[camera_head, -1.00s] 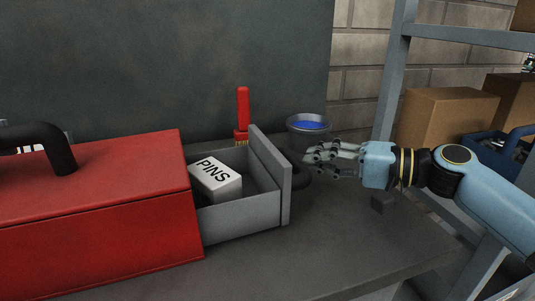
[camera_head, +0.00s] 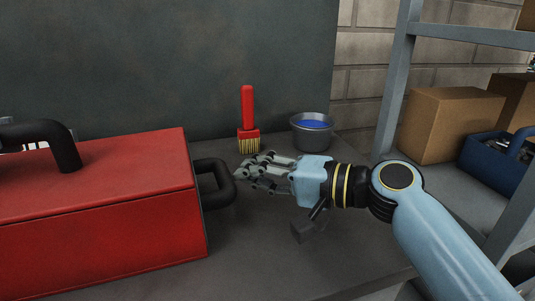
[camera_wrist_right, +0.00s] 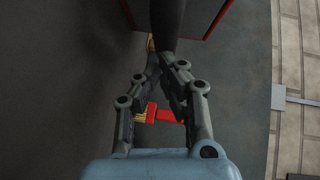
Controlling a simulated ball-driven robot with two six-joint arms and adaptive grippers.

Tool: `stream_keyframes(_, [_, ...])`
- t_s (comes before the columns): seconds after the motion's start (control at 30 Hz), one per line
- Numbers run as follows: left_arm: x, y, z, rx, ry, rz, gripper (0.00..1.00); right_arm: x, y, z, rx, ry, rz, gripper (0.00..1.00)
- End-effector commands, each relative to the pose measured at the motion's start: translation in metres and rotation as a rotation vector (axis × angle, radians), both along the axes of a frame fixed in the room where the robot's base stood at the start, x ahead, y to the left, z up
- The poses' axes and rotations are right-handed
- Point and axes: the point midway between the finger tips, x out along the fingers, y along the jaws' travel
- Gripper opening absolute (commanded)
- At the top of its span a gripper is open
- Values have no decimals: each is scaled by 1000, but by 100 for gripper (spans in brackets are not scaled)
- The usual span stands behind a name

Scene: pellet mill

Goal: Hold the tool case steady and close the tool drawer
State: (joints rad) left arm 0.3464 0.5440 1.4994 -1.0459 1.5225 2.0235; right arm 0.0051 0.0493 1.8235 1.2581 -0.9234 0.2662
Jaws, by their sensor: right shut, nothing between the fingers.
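The red tool case (camera_head: 95,235) stands on the workbench at the left of the head view, a black carrying handle on its top. Its drawer is pushed in; only the black drawer handle (camera_head: 228,185) sticks out at the case's right end. The box of pins is hidden. My right gripper (camera_head: 242,170) is shut and empty, its fingertips pointing left right beside the drawer handle. I cannot tell whether they touch. In the right wrist view the gripper (camera_wrist_right: 158,65) is close to the dark handle (camera_wrist_right: 168,22). My left gripper is not in view.
A red-handled brush (camera_head: 248,115) stands behind the gripper, with a metal bowl holding something blue (camera_head: 312,132) beside it. A small dark block (camera_head: 308,232) lies under my right wrist. A shelf rack with cardboard boxes (camera_head: 447,125) and a blue toolbox (camera_head: 497,163) is at right.

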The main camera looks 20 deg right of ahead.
Motion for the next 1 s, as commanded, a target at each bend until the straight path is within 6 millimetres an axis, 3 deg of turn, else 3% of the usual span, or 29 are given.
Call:
stream_keyframes(0.03, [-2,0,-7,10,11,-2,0,-2,-2,-1,-2,1,0,0])
stream_keyframes(0.53, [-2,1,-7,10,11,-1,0,-57,-66,10,-4,2,1,0])
stream_keyframes(1.0, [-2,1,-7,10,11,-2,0,-65,-75,13,1,-1,0,0])
